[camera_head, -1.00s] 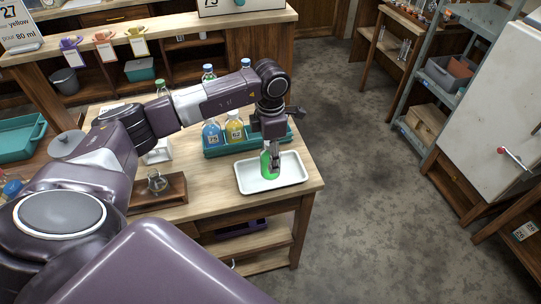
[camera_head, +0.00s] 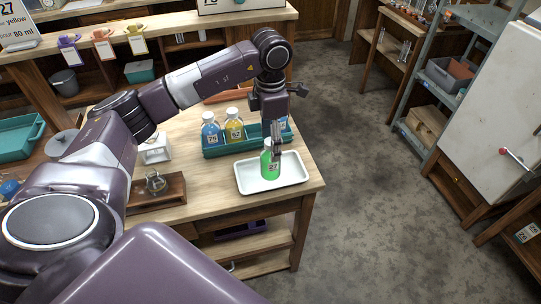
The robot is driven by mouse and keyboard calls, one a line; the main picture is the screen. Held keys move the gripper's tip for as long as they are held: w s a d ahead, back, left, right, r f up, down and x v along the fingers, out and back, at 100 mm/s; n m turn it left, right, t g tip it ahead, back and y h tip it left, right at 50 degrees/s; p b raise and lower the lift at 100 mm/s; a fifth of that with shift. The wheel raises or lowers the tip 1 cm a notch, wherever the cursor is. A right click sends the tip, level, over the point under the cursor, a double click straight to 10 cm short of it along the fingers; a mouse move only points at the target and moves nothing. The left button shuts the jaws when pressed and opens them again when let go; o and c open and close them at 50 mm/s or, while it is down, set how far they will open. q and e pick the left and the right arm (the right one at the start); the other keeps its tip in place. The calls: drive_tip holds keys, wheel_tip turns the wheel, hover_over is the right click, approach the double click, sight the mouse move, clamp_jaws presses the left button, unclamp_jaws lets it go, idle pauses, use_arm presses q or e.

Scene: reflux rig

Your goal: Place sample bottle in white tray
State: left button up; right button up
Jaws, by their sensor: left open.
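The sample bottle (camera_head: 268,167), filled with green liquid and labelled 27, stands upright in the white tray (camera_head: 291,181) on the wooden table. My left gripper (camera_head: 276,147) is open just above the bottle, its fingers pointing down beside the bottle's top. The fingers partly cover the bottle's neck. My right gripper is not in view.
Behind the white tray, a teal rack (camera_head: 226,150) holds a blue bottle (camera_head: 211,130) and a yellow bottle (camera_head: 234,126), with another bottle partly behind my gripper. A small flask (camera_head: 156,183) sits on a wooden stand at left. Open floor lies to the right.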

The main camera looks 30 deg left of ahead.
use_arm(q)
wheel_tip(320, 180, up, 6)
drive_tip(key=shift+r+b, duration=0.1)
drive_tip(key=shift+b, duration=0.4)
drive_tip(key=shift+d, duration=0.1)
